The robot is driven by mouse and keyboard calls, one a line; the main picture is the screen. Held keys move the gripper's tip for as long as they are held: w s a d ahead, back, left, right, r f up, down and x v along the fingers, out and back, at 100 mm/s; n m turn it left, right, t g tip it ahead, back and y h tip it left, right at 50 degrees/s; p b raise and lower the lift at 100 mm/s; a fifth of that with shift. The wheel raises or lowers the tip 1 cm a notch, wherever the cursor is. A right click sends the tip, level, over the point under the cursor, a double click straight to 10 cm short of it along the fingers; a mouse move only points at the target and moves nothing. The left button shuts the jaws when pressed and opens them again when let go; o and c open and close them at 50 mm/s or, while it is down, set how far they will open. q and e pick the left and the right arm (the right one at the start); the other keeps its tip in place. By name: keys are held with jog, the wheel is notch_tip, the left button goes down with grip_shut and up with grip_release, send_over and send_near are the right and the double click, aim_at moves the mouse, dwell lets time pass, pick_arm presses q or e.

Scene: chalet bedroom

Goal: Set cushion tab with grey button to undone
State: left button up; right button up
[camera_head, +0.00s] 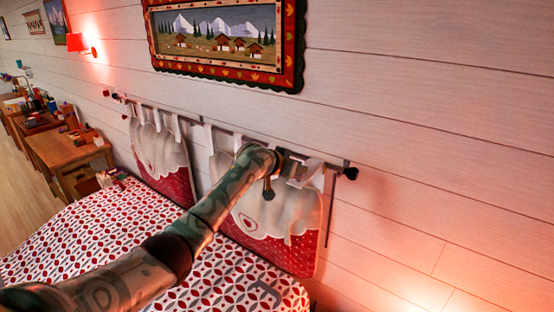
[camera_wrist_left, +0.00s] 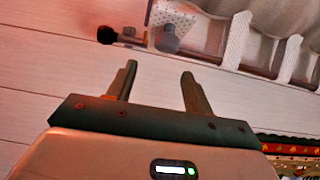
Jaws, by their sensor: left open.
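The right-hand hanging cushion (camera_head: 306,218), white over red, hangs by fabric tabs from a rail on the plank wall. A pale tab (camera_head: 312,170) shows near the rail's right end, beside my left gripper (camera_head: 298,168). In the left wrist view a rounded grey piece (camera_wrist_left: 167,40), possibly the grey button, lies over the end tab close to the rail's black knob. Whether that tab is fastened is unclear. My left gripper (camera_wrist_left: 158,72) is open, its fingers apart and empty, pointing toward the grey piece without visible contact. My arm hides part of the cushion and rail.
The rail's black end knob (camera_head: 350,173) stands out from the wall. A second hanging cushion (camera_head: 160,150) is to the left. A framed picture (camera_head: 226,40) hangs above. The patterned bed (camera_head: 100,230) lies below. Plain wall is clear at right.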

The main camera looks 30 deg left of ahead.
pick_arm(q)
jog(key=v, duration=1.1)
jog(key=shift+d, duration=0.15)
